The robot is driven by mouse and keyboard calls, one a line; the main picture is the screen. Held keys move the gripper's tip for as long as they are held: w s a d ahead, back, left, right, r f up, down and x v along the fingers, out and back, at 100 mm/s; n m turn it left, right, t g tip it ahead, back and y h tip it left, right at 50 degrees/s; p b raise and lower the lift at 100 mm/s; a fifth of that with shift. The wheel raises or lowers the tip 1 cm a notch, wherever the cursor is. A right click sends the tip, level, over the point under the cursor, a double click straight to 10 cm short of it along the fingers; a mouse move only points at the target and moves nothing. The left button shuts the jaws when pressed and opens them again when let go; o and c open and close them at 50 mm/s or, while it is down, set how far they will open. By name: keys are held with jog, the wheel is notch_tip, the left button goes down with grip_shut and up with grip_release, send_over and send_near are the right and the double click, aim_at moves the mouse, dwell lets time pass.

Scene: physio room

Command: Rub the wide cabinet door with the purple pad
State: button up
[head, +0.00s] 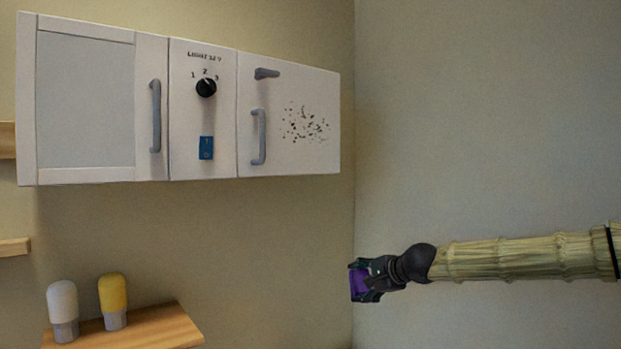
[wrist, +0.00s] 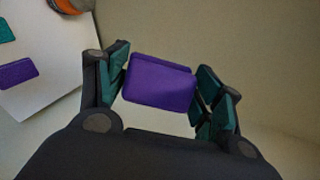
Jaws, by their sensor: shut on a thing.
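The purple pad (wrist: 158,84) is between the fingers of my gripper (wrist: 160,88), which is shut on it. In the head view the pad (head: 358,283) shows as a small purple patch in my gripper (head: 364,281), below and right of the white wall cabinet and apart from it. The cabinet's right door (head: 290,150) carries a patch of dark specks (head: 304,124), a grey vertical handle (head: 259,137) and a small grey latch (head: 266,73). The left door (head: 85,105) has a grey panel and its own handle (head: 155,116). Both doors look shut.
Between the doors is a panel (head: 203,120) with a black knob and a blue switch. A wooden shelf (head: 160,332) holds white and yellow bottles. In the wrist view a white surface (wrist: 55,95) bears another purple piece (wrist: 18,74), a teal piece (wrist: 5,31) and an orange thing (wrist: 70,5).

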jog(key=s+a+r+n+t+y+p, duration=0.1)
jog(key=s+a+r+n+y, duration=0.15)
jog(key=r, duration=0.85)
jog(key=s+a+r+n+y+p, duration=0.1)
jog(key=a+r, duration=0.3)
jog(key=r, duration=0.7)
jog(key=s+a+r+n+g+y+p, duration=0.1)
jog(key=s+a+r+n+y, duration=0.15)
jog(key=s+r, duration=0.5)
jog(key=s+a+r+n+g+y+p, duration=0.1)
jog(key=s+a+r+n+y, duration=0.25)
jog(key=r, duration=0.65)
jog(key=shift+m, duration=0.55)
jog(key=shift+w+d+p+x, duration=0.1)
jog(key=shift+w+p+x, duration=0.05)
jog(key=shift+x, duration=0.8)
jog(key=shift+w+d+p+x, duration=0.1)
jog(key=shift+x, duration=0.9)
jog(key=shift+w+d+p+x, duration=0.1)
jog(key=shift+w+p+x, duration=0.05)
jog(key=shift+x, duration=0.8)
jog(key=shift+w+a+r, duration=0.1)
jog(key=shift+w+a, duration=0.5)
jog(key=shift+w, duration=0.1)
